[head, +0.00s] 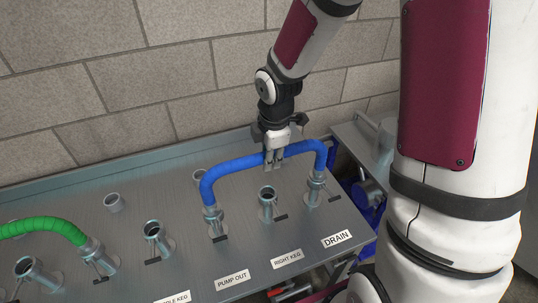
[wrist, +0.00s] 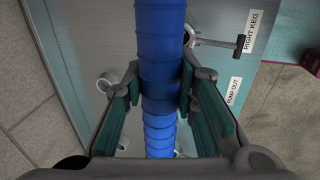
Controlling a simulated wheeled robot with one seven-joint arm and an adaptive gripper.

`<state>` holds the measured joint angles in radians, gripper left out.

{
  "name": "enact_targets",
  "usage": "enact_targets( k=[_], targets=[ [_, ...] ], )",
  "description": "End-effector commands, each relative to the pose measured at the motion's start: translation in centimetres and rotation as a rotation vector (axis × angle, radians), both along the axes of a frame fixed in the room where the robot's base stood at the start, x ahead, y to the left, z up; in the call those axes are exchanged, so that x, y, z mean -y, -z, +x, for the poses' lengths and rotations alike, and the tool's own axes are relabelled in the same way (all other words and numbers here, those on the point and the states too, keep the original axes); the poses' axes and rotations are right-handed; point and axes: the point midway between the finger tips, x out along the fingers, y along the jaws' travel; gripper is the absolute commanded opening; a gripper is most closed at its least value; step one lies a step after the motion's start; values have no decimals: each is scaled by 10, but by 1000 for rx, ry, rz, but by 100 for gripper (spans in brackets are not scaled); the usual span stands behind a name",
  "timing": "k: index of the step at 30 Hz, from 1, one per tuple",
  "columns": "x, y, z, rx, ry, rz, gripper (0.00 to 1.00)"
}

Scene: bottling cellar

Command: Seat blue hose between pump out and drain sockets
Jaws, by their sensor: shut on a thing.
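The blue hose (head: 235,165) arches over the steel panel, both ends pointing down. Its left end meets the pump out socket (head: 214,224), and its right end meets the drain socket (head: 315,191). Whether the ends are fully down in the sockets is too small to tell. My gripper (head: 273,158) is shut on the middle of the hose from above. In the wrist view the two fingers (wrist: 160,90) press on both sides of the blue hose (wrist: 160,45). The pump out and drain sockets are hidden there.
The right keg socket (head: 267,203) stands under the arch, with a side lever. The middle keg socket (head: 154,238) is empty to the left. A green hose (head: 45,224) ends in a socket further left. Short stubs (head: 114,202) stand behind, before a block wall (head: 120,75).

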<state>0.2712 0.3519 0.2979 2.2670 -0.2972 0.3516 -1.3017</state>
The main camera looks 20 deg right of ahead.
Motion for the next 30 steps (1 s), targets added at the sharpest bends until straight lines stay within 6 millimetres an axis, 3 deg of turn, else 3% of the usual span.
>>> enact_targets(
  k=[30],
  targets=[
    [0, 7, 1, 2, 0, 0, 0]
  ],
)
